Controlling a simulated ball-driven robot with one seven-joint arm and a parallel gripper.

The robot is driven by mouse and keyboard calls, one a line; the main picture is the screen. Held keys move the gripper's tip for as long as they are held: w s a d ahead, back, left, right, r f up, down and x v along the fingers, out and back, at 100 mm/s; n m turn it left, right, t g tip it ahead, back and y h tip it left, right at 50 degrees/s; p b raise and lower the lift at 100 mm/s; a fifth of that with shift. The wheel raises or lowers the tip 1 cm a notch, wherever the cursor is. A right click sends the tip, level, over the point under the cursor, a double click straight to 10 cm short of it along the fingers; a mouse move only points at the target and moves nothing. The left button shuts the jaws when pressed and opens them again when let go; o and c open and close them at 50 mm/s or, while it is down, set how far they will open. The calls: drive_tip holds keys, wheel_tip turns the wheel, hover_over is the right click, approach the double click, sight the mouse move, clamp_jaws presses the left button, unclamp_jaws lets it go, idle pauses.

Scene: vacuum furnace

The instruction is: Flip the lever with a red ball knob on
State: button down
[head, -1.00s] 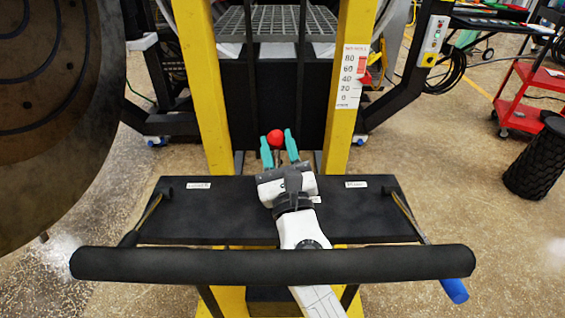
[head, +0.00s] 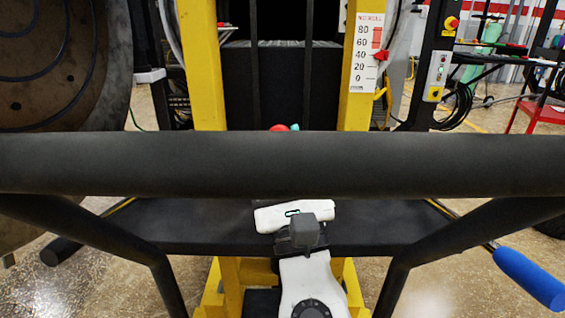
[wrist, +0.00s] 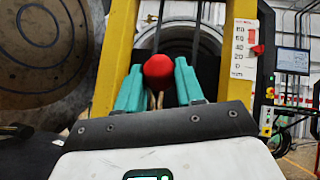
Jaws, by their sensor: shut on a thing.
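The red ball knob (wrist: 158,72) is in the middle of the wrist view, between the two teal fingers of my gripper (wrist: 160,68). The fingers are shut on it from both sides. A thin pale stem (wrist: 156,99) shows just below the ball. In the head view only the top of the red knob (head: 279,127) and one teal fingertip (head: 294,127) show above a thick black bar (head: 280,163). The bar hides the rest of the fingers and the lever.
Yellow posts (head: 201,65) flank the dark opening behind the knob. A scale plate (head: 367,52) with a red pointer (head: 381,56) is on the right post. A large round dark door (head: 60,65) stands at left. A black shelf (head: 170,225) lies below the bar.

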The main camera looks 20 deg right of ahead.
drive_tip(key=shift+s+a+f, duration=0.15)
drive_tip(key=shift+s+f, duration=0.05)
drive_tip(key=shift+f, duration=0.05)
drive_tip(key=shift+s+a+f+b, duration=0.15)
drive_tip(key=shift+s+b, duration=0.25)
drive_tip(key=shift+b, duration=0.45)
drive_tip(key=shift+s+f, duration=0.15)
drive_tip(key=c, duration=1)
unclamp_jaws()
drive_tip(key=b+v, duration=0.5)
drive_tip(key=v, duration=0.5)
drive_tip(key=shift+s+f, duration=0.3)
